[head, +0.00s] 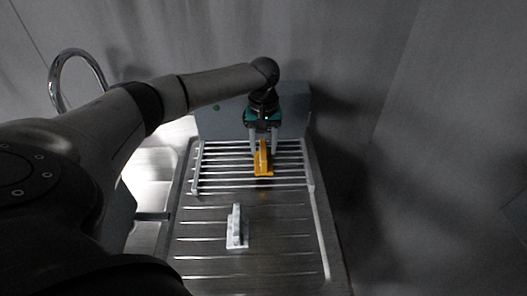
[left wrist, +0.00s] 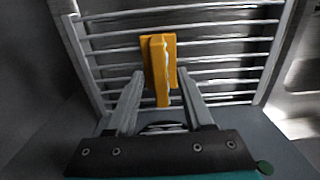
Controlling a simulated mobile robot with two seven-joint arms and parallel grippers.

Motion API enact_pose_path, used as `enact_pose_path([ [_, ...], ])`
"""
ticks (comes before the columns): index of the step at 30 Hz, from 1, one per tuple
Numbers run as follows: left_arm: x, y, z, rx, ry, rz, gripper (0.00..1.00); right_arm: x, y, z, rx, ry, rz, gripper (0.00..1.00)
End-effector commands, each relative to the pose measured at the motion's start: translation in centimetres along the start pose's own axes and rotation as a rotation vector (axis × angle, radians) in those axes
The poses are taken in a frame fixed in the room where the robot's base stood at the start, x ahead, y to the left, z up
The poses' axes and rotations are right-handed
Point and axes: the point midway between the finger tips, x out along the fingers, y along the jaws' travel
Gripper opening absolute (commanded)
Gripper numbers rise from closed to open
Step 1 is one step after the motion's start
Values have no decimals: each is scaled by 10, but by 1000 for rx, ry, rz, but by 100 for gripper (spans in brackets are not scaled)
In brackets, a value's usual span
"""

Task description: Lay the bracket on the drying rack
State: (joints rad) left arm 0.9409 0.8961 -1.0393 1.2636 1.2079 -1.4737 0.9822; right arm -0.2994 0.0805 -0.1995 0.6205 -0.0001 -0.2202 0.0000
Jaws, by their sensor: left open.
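The orange-yellow bracket (head: 263,160) lies on the bars of the drying rack (head: 213,164), in its right half in the head view. It also shows in the left wrist view (left wrist: 160,62), resting across several bars of the rack (left wrist: 113,49). My left gripper (head: 265,150) is above the rack at the bracket. Its two fingers (left wrist: 163,90) stand apart on either side of the bracket's near end, with gaps visible in the left wrist view. My right gripper is not in view.
A pale grey stepped part (head: 237,228) stands on the ribbed metal drainboard (head: 285,235) in front of the rack. A sink basin (head: 152,172) and a curved tap (head: 75,62) are at the left. A grey panel (head: 220,122) stands behind the rack.

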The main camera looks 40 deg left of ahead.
Motion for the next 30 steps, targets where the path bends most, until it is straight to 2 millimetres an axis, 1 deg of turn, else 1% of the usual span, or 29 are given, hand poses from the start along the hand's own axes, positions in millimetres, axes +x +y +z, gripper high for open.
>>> enact_pose_path([
  [1, -14, 1, -1, 0, 3, 4, 52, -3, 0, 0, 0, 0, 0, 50],
  [6, -52, 0, -1, 1, 3, 3, 52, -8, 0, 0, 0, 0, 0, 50],
  [9, -70, 1, -1, 0, 2, 3, 52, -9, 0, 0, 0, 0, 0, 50],
  [12, -83, 1, -1, 0, 1, 2, 52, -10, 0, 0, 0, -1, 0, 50],
  [15, -91, 0, 0, 0, 1, 1, 52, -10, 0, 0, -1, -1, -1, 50],
  [18, -94, 0, 0, 0, 1, 1, 52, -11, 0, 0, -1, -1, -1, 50],
  [30, -94, 0, 0, -1, 0, 0, 52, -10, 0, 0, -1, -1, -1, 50],
])
